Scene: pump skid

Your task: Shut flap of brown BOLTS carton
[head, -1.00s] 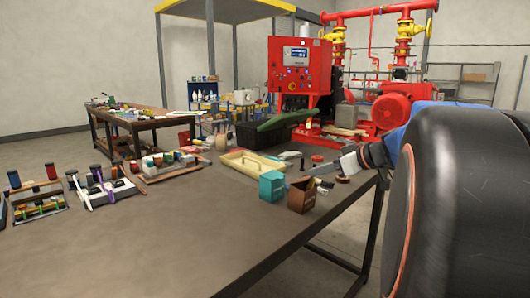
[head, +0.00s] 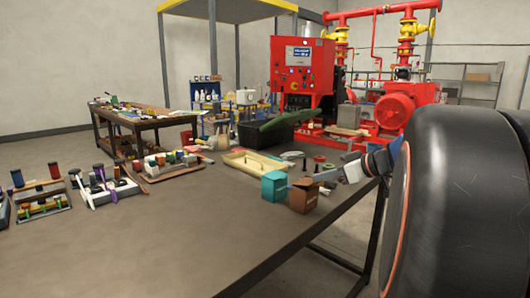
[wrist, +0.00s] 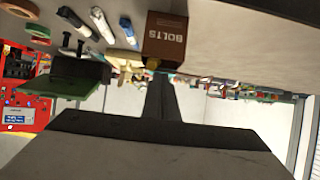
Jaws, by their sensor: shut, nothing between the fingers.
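The brown BOLTS carton (head: 303,198) stands near the table's right edge, beside a teal carton (head: 274,187). Its brown flap (head: 305,183) appears to lie over the top, though the picture is too small to tell whether it is fully flat. In the wrist view, which is upside down, the carton (wrist: 165,40) shows its BOLTS lettering. My gripper (head: 312,178) is shut and empty, just right of the carton's top. Its dark fingers also show in the wrist view (wrist: 158,80), pointing towards the carton; whether they touch it is unclear.
A cream tray (head: 235,160) lies behind the cartons, with small tools and tape rolls (head: 320,159) to its right. A dark bin (head: 265,134) is farther back. Racks (head: 104,185) stand at left. The table front (head: 200,235) is clear.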

